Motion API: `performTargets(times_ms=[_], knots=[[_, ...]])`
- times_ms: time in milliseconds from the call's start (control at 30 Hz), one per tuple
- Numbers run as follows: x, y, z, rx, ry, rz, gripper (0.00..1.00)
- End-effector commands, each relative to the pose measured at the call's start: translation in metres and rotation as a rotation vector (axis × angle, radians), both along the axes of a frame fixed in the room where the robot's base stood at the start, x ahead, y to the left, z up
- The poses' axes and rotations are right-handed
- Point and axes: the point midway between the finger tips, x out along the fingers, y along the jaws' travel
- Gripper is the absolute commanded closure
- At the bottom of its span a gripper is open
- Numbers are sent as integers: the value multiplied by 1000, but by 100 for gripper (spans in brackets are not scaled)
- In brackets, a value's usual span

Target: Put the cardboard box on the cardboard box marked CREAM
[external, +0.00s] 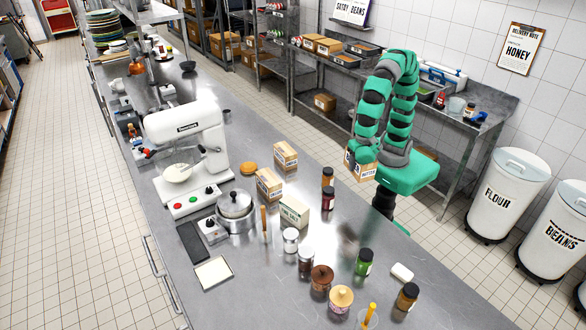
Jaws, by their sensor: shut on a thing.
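My gripper (362,157) is at the far right edge of the steel counter, beside my green base. It is shut on a cardboard box (368,173) with a pale label. My arm hides part of this box and the fingertips. Three other boxes stand on the counter left of my gripper: a tan cardboard box (286,154) nearest the mixer's back, another tan cardboard box (268,184) in front of it, and a paler greenish box (294,211) nearer the camera. Their labels are too small to read surely, so I cannot tell which says CREAM.
Two dark jars (328,188) stand between the boxes and my base. A white mixer (188,150), a steel pot (235,207) and an orange round item (248,168) are left of the boxes. Several jars (364,262) crowd the near counter. Some counter between boxes and gripper is clear.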

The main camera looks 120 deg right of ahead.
Motion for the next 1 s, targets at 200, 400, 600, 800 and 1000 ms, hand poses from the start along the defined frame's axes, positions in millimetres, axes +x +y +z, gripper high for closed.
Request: performTargets(times_ms=[200, 400, 600, 800, 1000], knots=[[38, -50, 6, 2, -2, -141, 99], [69, -111, 7, 1, -1, -286, 99], [89, -175, 4, 0, 0, -424, 99], [98, -222, 1, 0, -3, -519, 99], [100, -248, -8, -2, -3, -569, 99]])
